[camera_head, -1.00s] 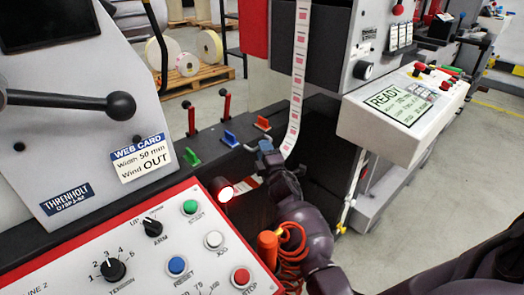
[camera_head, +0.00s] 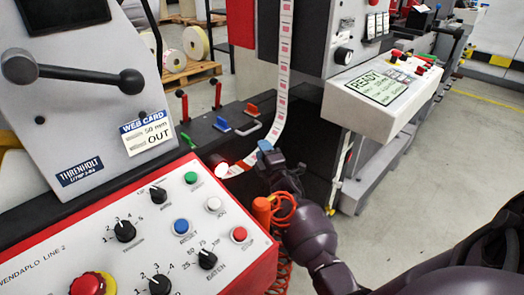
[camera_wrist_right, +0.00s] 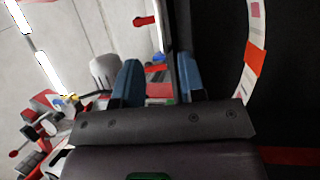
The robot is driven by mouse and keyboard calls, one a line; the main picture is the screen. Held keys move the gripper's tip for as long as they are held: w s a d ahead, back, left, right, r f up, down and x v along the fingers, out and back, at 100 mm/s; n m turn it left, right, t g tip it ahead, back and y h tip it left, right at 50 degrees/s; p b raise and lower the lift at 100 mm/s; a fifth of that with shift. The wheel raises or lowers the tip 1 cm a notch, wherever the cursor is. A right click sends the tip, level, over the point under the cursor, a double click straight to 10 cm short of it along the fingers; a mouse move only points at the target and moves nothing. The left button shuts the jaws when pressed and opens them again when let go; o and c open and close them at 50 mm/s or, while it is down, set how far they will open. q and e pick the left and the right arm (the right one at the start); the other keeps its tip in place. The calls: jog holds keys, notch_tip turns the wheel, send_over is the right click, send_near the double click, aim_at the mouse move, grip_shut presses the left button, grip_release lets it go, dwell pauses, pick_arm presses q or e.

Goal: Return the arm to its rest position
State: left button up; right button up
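My right arm (camera_head: 310,240) reaches in from the lower right in the head view. My right gripper (camera_head: 266,148), with blue fingertips, is close beside the hanging label web (camera_head: 285,60); I cannot tell whether they touch. In the right wrist view the two blue fingers of the gripper (camera_wrist_right: 160,82) stand apart, with no held object visible between them. The label web (camera_wrist_right: 256,40) curves past to the right of the fingers there, with an orange-red patch on it. My left gripper is not in view.
The control panel (camera_head: 80,240) with knobs and buttons is at lower left. An orange handle (camera_head: 262,210) with a coiled cable is close to my right arm. Coloured levers (camera_head: 221,124) stand behind. The READY display box (camera_head: 375,108) is at right; grey floor lies beyond.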

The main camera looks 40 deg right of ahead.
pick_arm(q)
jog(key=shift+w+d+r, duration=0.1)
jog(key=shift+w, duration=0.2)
pick_arm(e)
jog(key=s+a+f+m+g+y, duration=0.1)
jog(key=s+a+f+m+g, duration=0.2)
jog(key=s, duration=0.8)
jog(key=s+a+f+m+g+y, duration=0.2)
jog(key=s+a+f, duration=0.4)
jog(key=s, duration=0.5)
jog(key=s+a+f+m+g+y, duration=0.1)
jog(key=s+a+f+m+g, duration=0.2)
jog(key=s, duration=0.8)
jog(key=s+a+m+g+y, duration=0.2)
jog(key=s+a+m, duration=0.2)
jog(key=s+a, duration=0.5)
pick_arm(q)
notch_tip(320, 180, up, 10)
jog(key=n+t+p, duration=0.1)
jog(key=p, duration=1.1)
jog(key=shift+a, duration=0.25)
pick_arm(e)
notch_tip(320, 180, up, 10)
jog(key=s+d+t, duration=0.1)
jog(key=d, duration=0.1)
jog(key=shift+d+t, duration=0.25)
jog(key=shift+t, duration=0.15)
